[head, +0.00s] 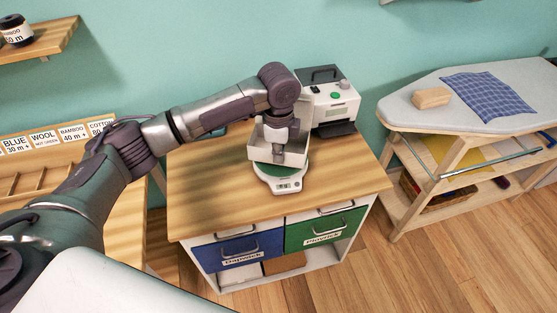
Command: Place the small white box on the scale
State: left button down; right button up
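The small white box (262,152) is open-topped and sits at or just above the scale (285,184) on the wooden cabinet top. The scale is white with a small display at its front and a green rim; the box hides most of its plate. I cannot tell if the box rests on the plate or is held slightly above it. My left gripper (278,157) points down at the box, overlapping its inside and near wall. Its fingertips are too small and hidden to tell if they grip the wall. My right gripper is not in view.
A white and black label-printer-like device (333,104) stands behind the scale. The cabinet top (215,195) is clear at the front and left. Below are a blue drawer (226,250) and a green drawer (325,230). An ironing board (425,118) stands at the right.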

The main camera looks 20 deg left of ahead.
pick_arm(q)
jog(key=shift+f, duration=1.7)
jog(key=c, duration=1.3)
grip_release()
jog(key=shift+f, duration=0.1)
notch_tip(320, 180, up, 12)
jog(key=shift+s+r+b, duration=0.1)
jog(key=shift+r+b, duration=0.05)
jog(key=shift+b, duration=0.35)
